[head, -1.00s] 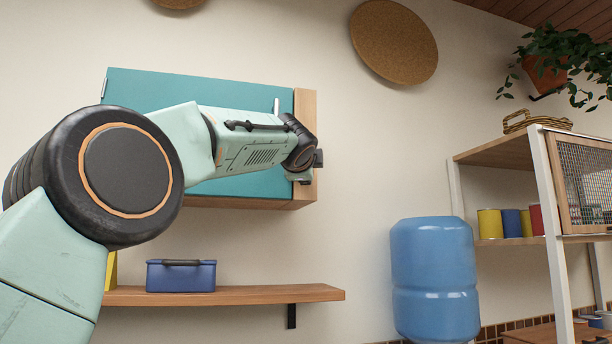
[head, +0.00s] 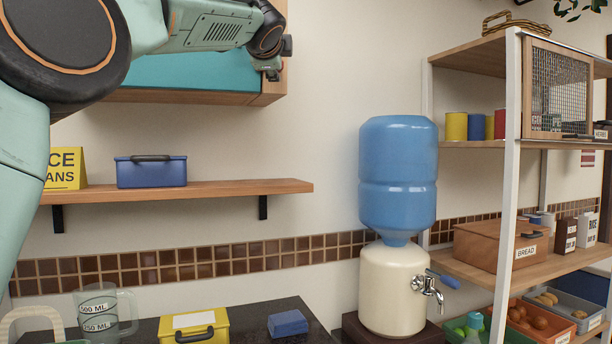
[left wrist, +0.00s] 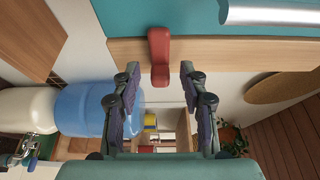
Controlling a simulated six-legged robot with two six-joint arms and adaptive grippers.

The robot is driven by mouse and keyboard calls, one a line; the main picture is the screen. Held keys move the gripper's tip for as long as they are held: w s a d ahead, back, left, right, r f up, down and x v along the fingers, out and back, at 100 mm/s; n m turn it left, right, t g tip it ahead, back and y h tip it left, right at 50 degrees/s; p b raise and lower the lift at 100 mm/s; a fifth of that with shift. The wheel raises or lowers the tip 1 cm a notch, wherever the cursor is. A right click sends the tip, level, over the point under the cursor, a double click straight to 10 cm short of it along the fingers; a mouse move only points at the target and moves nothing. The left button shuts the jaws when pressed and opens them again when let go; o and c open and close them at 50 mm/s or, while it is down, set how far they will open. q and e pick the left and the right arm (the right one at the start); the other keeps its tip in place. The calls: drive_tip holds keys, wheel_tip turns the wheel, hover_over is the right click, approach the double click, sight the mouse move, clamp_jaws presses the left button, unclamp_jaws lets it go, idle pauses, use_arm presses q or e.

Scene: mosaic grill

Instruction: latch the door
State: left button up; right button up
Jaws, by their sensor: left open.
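The teal door (head: 190,72) of the wooden wall cabinet (head: 180,97) is cut off by the top of the head view. It also shows in the left wrist view (left wrist: 140,12), lying flat along the wooden frame edge (left wrist: 230,52). My left gripper (head: 272,66) is at the cabinet's right edge. In the left wrist view its open fingers (left wrist: 160,76) stand either side of the latch, with gaps on both sides. The latch is hidden in the head view. My right gripper is not in view.
A silver handle (left wrist: 270,11) is on the door. Below the cabinet, a wooden shelf (head: 230,188) holds a blue box (head: 151,171). A blue water bottle (head: 398,175) and a shelving unit (head: 513,150) stand to the right.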

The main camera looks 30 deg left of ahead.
use_arm(q)
drive_tip(key=s+d+r+m+g+y+p, duration=0.1)
drive_tip(key=s+d+r+m+g+p, duration=0.2)
drive_tip(key=m+p, duration=0.55)
drive_tip(key=s+d+r+m+g+y+p, duration=0.1)
drive_tip(key=d+r+m+g+p, duration=0.25)
drive_tip(key=p, duration=0.85)
drive_tip(key=d+f+n+g+h+b, duration=0.1)
drive_tip(key=d+f+h, duration=0.1)
drive_tip(key=f, duration=1.6)
drive_tip(key=d+f+n+g+h, duration=0.1)
drive_tip(key=d+f+g+h, duration=0.1)
drive_tip(key=f, duration=1.7)
drive_tip(key=shift+w+d+h+b, duration=0.35)
drive_tip(key=shift+d+h, duration=0.2)
drive_tip(key=shift+h, duration=0.45)
